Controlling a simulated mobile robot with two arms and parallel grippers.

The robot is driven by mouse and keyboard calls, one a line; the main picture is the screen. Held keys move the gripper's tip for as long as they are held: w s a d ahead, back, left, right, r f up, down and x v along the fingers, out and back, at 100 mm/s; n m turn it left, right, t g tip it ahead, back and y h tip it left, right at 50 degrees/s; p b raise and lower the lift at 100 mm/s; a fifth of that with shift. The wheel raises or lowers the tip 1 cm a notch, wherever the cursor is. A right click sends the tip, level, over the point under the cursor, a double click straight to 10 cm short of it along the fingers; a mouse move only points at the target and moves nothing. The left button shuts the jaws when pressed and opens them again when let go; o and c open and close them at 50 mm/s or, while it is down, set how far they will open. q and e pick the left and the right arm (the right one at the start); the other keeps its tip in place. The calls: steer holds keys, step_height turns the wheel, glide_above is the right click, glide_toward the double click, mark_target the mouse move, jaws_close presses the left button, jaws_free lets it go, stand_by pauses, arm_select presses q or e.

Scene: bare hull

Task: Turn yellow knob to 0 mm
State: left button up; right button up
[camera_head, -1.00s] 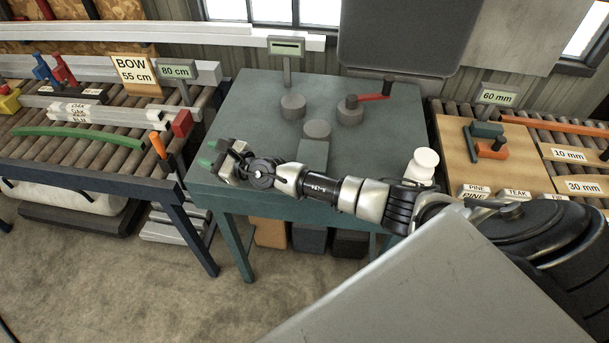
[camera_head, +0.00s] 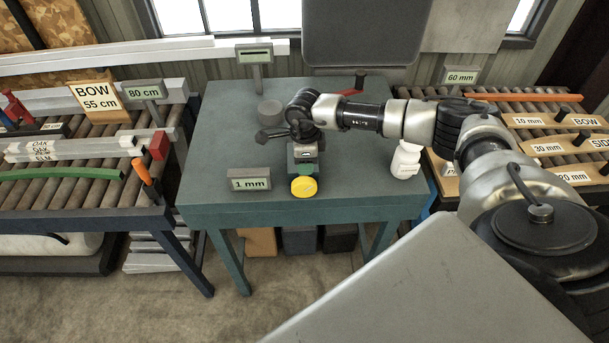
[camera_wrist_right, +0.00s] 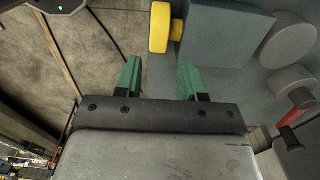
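The yellow knob (camera_head: 303,187) is a round disc on the front of a teal block at the near edge of the teal bench (camera_head: 220,150). A grey display (camera_head: 250,180) left of it reads 1 mm. My right gripper (camera_head: 304,153) hangs over the block, just behind the knob in the head view; its fingertips are hard to make out there. In the right wrist view, the gripper's green fingers (camera_wrist_right: 160,72) are open and empty. The yellow knob (camera_wrist_right: 161,28) lies beyond the fingertips, roughly in line with the gap, and no contact shows. My left gripper is not in view.
A white bottle (camera_head: 405,160) stands on the bench at the right. A grey cylinder (camera_head: 270,111) and a red-handled crank (camera_head: 354,88) are farther back. Roller tables with labelled boards flank the bench. The bench's left front area is mostly clear.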

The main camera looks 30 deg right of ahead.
mark_target(303, 179)
step_height(303, 179, down, 7)
steer(key=shift+a+f+p, duration=0.1)
steer(key=shift+f+p, duration=0.1)
steer(key=shift+p, duration=0.6)
steer(key=c, duration=0.6)
steer(key=shift+c, duration=0.2)
steer(key=shift+w+a, duration=0.1)
